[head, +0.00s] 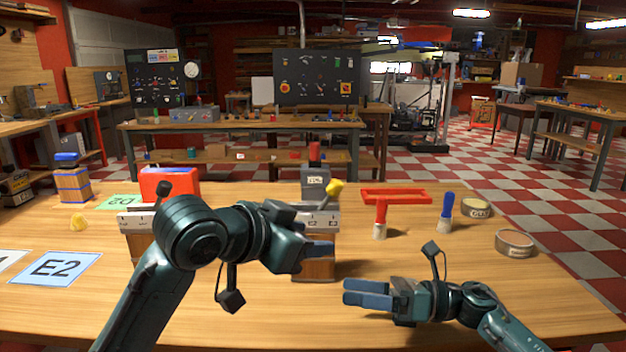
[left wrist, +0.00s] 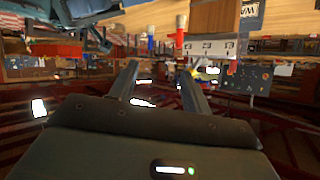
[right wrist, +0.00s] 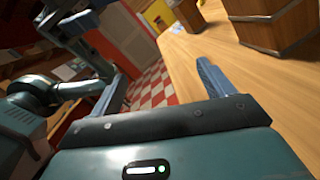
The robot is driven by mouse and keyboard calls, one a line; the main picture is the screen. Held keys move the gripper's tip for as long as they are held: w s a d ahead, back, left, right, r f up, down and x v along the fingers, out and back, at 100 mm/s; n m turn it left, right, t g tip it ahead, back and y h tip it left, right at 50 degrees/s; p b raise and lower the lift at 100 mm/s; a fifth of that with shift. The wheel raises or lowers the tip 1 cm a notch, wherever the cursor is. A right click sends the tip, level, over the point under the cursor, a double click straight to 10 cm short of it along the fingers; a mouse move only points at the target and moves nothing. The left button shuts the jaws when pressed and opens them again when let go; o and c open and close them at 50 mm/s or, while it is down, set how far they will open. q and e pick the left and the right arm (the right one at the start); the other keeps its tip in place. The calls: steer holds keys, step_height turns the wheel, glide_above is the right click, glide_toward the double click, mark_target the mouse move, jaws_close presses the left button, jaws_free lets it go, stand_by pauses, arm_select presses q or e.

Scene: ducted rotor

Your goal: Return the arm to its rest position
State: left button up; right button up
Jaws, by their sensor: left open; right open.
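My left gripper (head: 320,250) is in the middle of the head view, raised in front of a wooden stand with a numbered pale top (head: 322,222). Its fingers (left wrist: 160,82) are apart and empty in the left wrist view, which looks upside down over the table. My right gripper (head: 366,293) is lower and further right, above the bare front of the table. Its fingers point left, and they are apart with nothing between them in the right wrist view (right wrist: 158,80). My left arm hides part of the stands behind it.
The wooden table (head: 500,290) holds a red box (head: 170,184), a red tray (head: 397,195), a red-handled piece (head: 380,218), a blue-handled piece (head: 446,212), two tape rolls (head: 516,243) at right, an E2 card (head: 56,268) and a blue-topped barrel (head: 72,183) at left.

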arm_select(q)
steer(key=s+a+f+n+t+y+p, duration=0.1)
steer(key=s+a+f+n+p, duration=0.2)
steer(key=f+p, duration=0.3)
steer(key=s+a+f+n+y+p, duration=0.1)
steer(key=s+a+f+n+p, duration=0.15)
steer(key=a+f+p, duration=0.4)
steer(key=s+a+f+n+y+p, duration=0.1)
steer(key=s+f, duration=0.3)
steer(key=s, duration=0.4)
steer(key=s+a+f+y+p, duration=0.2)
steer(key=s+f+p, duration=0.2)
steer(key=s, duration=0.4)
steer(key=shift+s+a+n, duration=0.15)
steer(key=shift+a+n, duration=0.2)
arm_select(e)
steer(key=s+d+f+n+t+h, duration=0.2)
steer(key=s+f+n+h, duration=0.1)
steer(key=s+n+h, duration=0.2)
steer(key=s+d+f+n+t+h, duration=0.2)
steer(key=s+n+h, duration=0.3)
steer(key=s+n, duration=0.5)
steer(key=s+d+f+n+t+h, duration=0.2)
steer(key=s+f+n+t+h, duration=0.2)
steer(key=s+n, duration=0.4)
steer(key=n+h, duration=0.1)
steer(key=n, duration=0.4)
steer(key=shift+d, duration=0.25)
